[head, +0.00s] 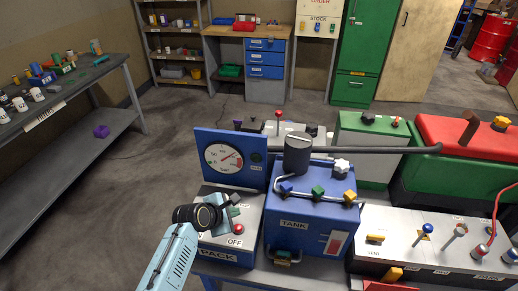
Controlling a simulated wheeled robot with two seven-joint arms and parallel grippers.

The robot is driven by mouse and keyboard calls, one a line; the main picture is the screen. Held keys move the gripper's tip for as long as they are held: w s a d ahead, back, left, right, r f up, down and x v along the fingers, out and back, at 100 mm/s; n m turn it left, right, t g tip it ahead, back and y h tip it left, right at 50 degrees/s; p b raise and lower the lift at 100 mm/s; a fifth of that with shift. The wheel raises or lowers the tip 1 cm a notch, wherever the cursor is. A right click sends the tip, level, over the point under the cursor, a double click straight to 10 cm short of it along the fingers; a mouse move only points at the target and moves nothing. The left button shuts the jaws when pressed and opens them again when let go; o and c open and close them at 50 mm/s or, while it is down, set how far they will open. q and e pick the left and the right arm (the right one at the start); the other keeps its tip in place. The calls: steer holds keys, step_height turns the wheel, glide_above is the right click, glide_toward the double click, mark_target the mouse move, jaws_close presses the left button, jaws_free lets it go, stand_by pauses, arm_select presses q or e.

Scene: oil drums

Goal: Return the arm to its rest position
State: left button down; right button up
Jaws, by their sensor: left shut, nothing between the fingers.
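My left arm (172,262) comes in from the bottom, light blue with a dark wrist. Its gripper (234,200) is shut and empty. In the picture it overlaps the white top of the PACK box (222,256), near a red button (239,229) marked OFF. I cannot tell whether it touches the box. My right gripper is not in view.
A blue gauge panel (205,138) stands behind the gripper. The blue TANK unit (292,232) with coloured knobs is close on its right. A white valve panel (400,250) lies farther right. The floor (110,215) at left is clear, up to a grey bench (72,87).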

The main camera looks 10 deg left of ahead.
arm_select(q)
steer(key=shift+s, duration=0.1)
steer(key=s+a+r+m+g+y, duration=0.1)
steer(key=s+a+r+m+g, duration=0.15)
steer(key=s+m, duration=0.65)
steer(key=s+a+r+m+g+y, duration=0.1)
steer(key=s+r+m+y, duration=0.15)
steer(key=s+m, duration=0.7)
steer(key=s+a+r+m+g, duration=0.1)
steer(key=s+a+r+m, duration=0.3)
steer(key=s, duration=0.9)
step_height(320, 180, down, 36)
steer(key=s+d+m+g+b, duration=0.2)
steer(key=b, duration=0.8)
steer(key=s+a+f+b, duration=0.1)
steer(key=s+f+b, duration=0.3)
steer(key=s+f, duration=0.4)
steer(key=s+a+f+b, duration=0.2)
steer(key=s+f+b, duration=0.2)
steer(key=f, duration=1)
steer(key=s, duration=0.3)
steer(key=shift+s+a+f+g, duration=0.15)
steer(key=shift+s+f+g, duration=0.15)
steer(key=shift+s+g, duration=0.1)
